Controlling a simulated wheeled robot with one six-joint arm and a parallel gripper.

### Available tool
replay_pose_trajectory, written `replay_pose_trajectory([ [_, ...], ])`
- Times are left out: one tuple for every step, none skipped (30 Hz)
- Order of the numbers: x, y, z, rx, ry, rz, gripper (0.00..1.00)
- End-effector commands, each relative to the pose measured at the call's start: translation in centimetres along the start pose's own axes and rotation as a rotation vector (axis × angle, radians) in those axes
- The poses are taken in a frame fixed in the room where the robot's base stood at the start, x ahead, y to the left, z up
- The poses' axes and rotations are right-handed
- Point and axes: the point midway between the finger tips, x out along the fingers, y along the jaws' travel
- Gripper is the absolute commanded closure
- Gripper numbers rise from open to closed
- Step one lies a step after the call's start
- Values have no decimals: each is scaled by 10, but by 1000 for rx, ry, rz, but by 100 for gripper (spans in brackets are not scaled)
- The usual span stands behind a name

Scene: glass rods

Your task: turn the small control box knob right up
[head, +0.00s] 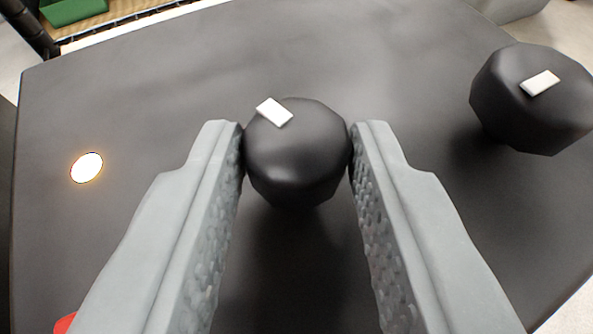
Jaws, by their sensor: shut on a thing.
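A black faceted knob (300,155) with a white pointer mark (274,112) near its upper left edge stands on the dark control box (270,60). My gripper (298,150) has one grey finger on each side of this knob, and both fingertips touch it. A second, similar black knob (530,110) with a white mark (540,83) stands at the right, apart from my gripper. The box's lower part is partly hidden behind my fingers.
A glowing white, orange-rimmed light (87,167) is on the box at the left. A red part (65,323) shows at the lower left, partly hidden by my left finger. A green object (72,10) lies beyond the box's upper left edge.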

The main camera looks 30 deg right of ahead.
Motion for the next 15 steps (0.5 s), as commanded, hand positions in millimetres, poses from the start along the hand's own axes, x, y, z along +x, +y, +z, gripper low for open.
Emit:
replay_pose_trajectory([
  [0,-2,1,9,-1,22,92],
  [0,-2,1,13,-1,35,92],
  [0,-2,1,20,-1,52,92],
  [0,-2,1,25,-1,62,92],
  [0,-2,0,29,0,72,92],
  [0,-3,0,34,0,83,92],
  [0,-3,0,37,0,91,92],
  [0,-3,0,40,0,98,92],
  [1,-3,0,43,0,106,92],
  [1,-3,0,45,0,110,92],
  [1,-3,0,46,0,114,92],
  [1,-3,0,48,0,117,92],
  [1,-3,0,49,0,120,92],
  [1,-3,0,50,0,122,92],
  [1,-3,0,50,0,124,92],
])
